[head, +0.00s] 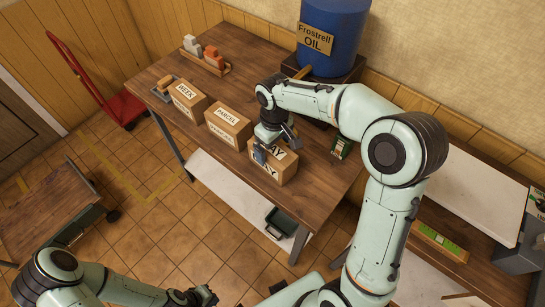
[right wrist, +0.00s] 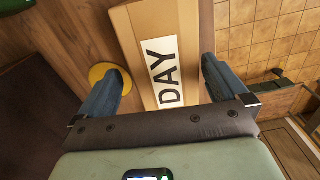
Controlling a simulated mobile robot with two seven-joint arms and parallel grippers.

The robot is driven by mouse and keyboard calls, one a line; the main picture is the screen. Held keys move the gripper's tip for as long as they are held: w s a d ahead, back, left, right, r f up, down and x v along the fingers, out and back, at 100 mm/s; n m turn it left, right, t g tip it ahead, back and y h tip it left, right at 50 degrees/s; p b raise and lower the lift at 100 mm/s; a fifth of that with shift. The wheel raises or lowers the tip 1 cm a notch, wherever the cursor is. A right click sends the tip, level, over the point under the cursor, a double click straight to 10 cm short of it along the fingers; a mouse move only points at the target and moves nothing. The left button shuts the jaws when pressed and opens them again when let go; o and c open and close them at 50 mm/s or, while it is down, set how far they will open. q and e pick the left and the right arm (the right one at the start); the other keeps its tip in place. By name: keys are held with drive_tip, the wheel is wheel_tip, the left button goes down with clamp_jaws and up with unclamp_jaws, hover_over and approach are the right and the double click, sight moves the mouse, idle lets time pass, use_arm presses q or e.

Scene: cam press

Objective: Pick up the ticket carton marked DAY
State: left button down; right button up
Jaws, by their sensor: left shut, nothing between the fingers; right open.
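The brown ticket carton marked DAY (head: 287,171) stands near the front right of the wooden table. Its label also shows in the right wrist view (right wrist: 163,70). My right gripper (head: 275,145) is open, pointing down at the carton from above. In the right wrist view, the right gripper's blue fingers (right wrist: 163,82) flank the carton. A gap shows on the left finger's side; I cannot tell if the right finger touches. The gripper hides part of the label in the head view. My left gripper (head: 207,297) is shut and empty, low at the bottom edge, away from the table.
Cartons marked PARCEL (head: 228,124) and WEEK (head: 187,100) stand in a row to the left. A blue oil drum (head: 333,40) stands at the back. A small green box (head: 342,147) lies right of the carton. A yellow disc (right wrist: 101,72) lies beside the carton.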

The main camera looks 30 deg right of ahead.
drive_tip(key=f, duration=0.4)
drive_tip(key=shift+s+a, duration=0.2)
drive_tip(key=shift+a, duration=0.1)
drive_tip(key=shift+w+f, duration=0.1)
drive_tip(key=shift+f, duration=0.35)
drive_tip(key=shift+r, duration=0.1)
drive_tip(key=c, duration=1.6)
